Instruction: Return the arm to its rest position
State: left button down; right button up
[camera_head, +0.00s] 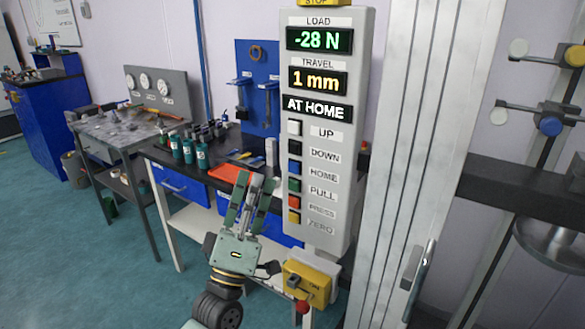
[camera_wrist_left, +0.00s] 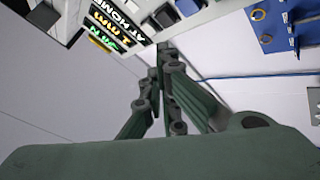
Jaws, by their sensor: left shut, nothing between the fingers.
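My left gripper (camera_head: 252,190) is shut and empty in the head view. Its fingers point up, just left of the lower part of the grey control panel (camera_head: 345,60). The panel shows LOAD -28 N, TRAVEL 1 mm and AT HOME. Its column of buttons (camera_head: 294,172) runs down the left side, labelled UP, DOWN, HOME, PULL, PRESS and ZERO. In the left wrist view the shut fingers (camera_wrist_left: 165,55) reach toward the panel's edge (camera_wrist_left: 185,35). I cannot tell the exact gap, but no contact shows. My right gripper is not in view.
A yellow switch box (camera_head: 308,284) with a red knob sits below the panel. A metal column (camera_head: 425,120) stands right of it. A workbench (camera_head: 160,152) with green bottles (camera_head: 188,151) and a red tray (camera_head: 232,172) lies behind the gripper. Open floor (camera_head: 70,250) is at left.

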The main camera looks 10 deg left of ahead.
pick_arm(q)
jog(key=s+d+f+m+g, duration=0.2)
jog(key=f+m+g, duration=0.15)
jog(key=f, duration=0.45)
jog(key=s+d+f+m+g+h, duration=0.1)
jog(key=s+d+f+m+g, duration=0.1)
jog(key=f+g, duration=0.4)
jog(key=s+d+f+m+g, duration=0.2)
jog(key=f+m+g, duration=0.1)
jog(key=f, duration=0.6)
jog(key=s+a+f+m+g+y, duration=0.25)
jog(key=s+f+g, duration=0.35)
jog(key=s, duration=0.6)
jog(key=s+a+f+m+g+y, duration=0.2)
jog(key=s+a+f+g, duration=0.25)
jog(key=s+f, duration=0.55)
jog(key=s+f+g, duration=0.1)
jog(key=s+f, duration=0.1)
jog(key=f, duration=1)
jog(key=s+f+g, duration=0.1)
jog(key=s+f, duration=0.1)
jog(key=f, duration=1)
jog(key=s+a+f, duration=0.2)
jog(key=s+f, duration=1.4)
jog(key=s, duration=0.1)
jog(key=shift+a+f+g, duration=0.3)
jog(key=shift+a+g, duration=0.05)
jog(key=shift+g, duration=0.05)
